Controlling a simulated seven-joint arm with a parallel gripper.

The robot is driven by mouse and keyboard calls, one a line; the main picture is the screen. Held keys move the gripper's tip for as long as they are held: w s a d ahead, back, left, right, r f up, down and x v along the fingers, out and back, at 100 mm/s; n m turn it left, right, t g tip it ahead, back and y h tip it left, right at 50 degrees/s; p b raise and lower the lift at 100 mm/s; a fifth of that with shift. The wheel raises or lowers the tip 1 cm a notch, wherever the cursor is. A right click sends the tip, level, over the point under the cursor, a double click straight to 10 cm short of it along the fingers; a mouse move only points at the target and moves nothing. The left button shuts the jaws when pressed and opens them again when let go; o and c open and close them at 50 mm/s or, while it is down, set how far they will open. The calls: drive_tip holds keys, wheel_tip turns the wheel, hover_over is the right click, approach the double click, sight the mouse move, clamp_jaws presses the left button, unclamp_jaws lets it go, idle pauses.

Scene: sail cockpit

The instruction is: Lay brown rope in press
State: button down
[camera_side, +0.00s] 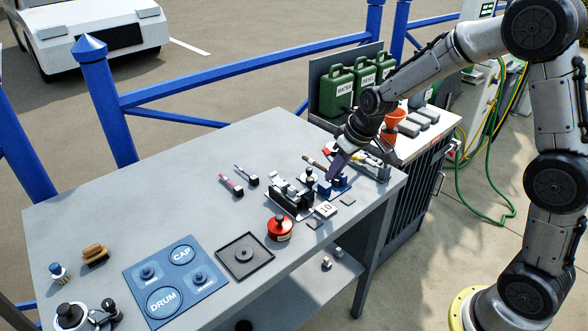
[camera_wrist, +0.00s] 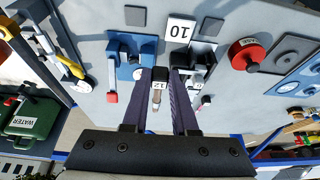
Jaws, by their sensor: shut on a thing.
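My gripper (camera_wrist: 165,80) is shut on the brown rope (camera_wrist: 156,101), a short piece with a grey end and a white tag reading 12. In the side view my gripper (camera_side: 334,170) holds the rope (camera_side: 313,161) above the table's right part. Two press-like tools lie below: a black one (camera_side: 288,197) on a white base and a blue one (camera_side: 329,187) to its right. In the wrist view the blue one (camera_wrist: 128,52) is left of the fingers and the black one (camera_wrist: 192,62) right. I cannot tell which is the press, or whether the rope touches either.
A white block marked 10 (camera_side: 326,210) and a red round weight (camera_side: 281,228) stand close in front. A black square tray (camera_side: 244,256) and a blue mat (camera_side: 143,291) lie further left. Green cans (camera_side: 340,88) stand behind right. The table's back left is clear.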

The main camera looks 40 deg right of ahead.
hover_over(349, 200)
drive_tip(key=s, duration=0.1)
drive_tip(key=f, duration=0.1)
drive_tip(key=shift+s+f, duration=0.15)
drive_tip(key=shift+f, duration=1.35)
drive_tip(key=shift+f, duration=2.15)
idle(0.5)
drive_tip(key=c, duration=0.6)
unclamp_jaws()
drive_tip(key=o, duration=0.4)
drive_tip(key=shift+r, duration=3.65)
